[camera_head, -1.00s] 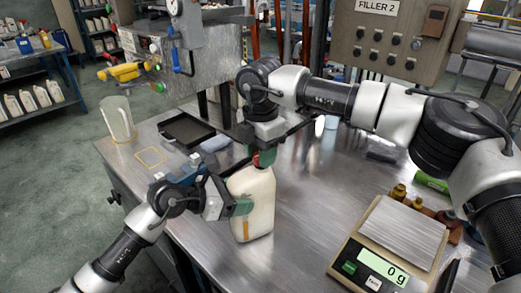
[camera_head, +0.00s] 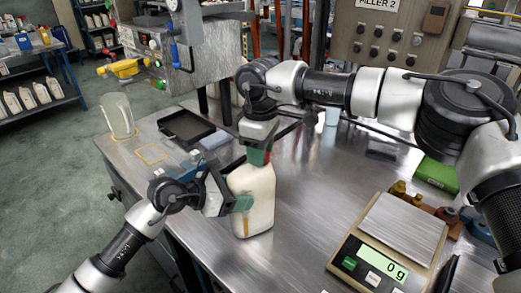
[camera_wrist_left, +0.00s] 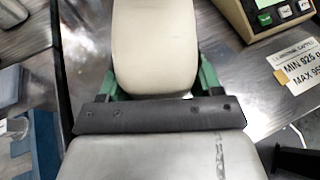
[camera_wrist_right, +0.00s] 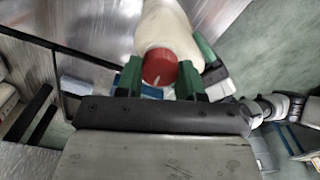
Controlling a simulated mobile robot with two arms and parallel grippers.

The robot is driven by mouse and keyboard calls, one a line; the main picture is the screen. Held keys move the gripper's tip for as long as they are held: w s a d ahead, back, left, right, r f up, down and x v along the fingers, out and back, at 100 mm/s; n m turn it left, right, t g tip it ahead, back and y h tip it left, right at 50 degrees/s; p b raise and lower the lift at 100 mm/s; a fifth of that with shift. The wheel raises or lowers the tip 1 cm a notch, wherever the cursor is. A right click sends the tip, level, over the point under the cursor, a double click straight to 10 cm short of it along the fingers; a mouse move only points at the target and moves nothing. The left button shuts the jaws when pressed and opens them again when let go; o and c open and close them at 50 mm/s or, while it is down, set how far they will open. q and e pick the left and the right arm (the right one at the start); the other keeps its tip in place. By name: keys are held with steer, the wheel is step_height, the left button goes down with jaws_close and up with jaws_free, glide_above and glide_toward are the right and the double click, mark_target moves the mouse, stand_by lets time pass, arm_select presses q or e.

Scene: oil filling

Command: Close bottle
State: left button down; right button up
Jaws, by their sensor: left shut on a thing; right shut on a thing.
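The cream bottle (camera_head: 256,190) stands upright on the steel table in the head view, with an amber strip down its side. My left gripper (camera_head: 238,204) is shut on the bottle's body from the left; its green fingers also flank the bottle (camera_wrist_left: 154,45) in the left wrist view. My right gripper (camera_head: 259,152) comes from above and is shut on the red cap at the bottle's top. In the right wrist view the red cap (camera_wrist_right: 160,67) sits on the bottle's mouth between the green fingers. The cap's seat on the neck is partly hidden by the fingers.
A scale (camera_head: 390,240) reading 0 g stands at the right. A black tray (camera_head: 186,126) and a clear jug (camera_head: 118,116) are at the left. The table's front middle is clear.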

steer(key=shift+m, duration=0.4)
steer(key=o, duration=0.9)
steer(key=shift+r, duration=2.25)
steer(key=shift+c, duration=0.4)
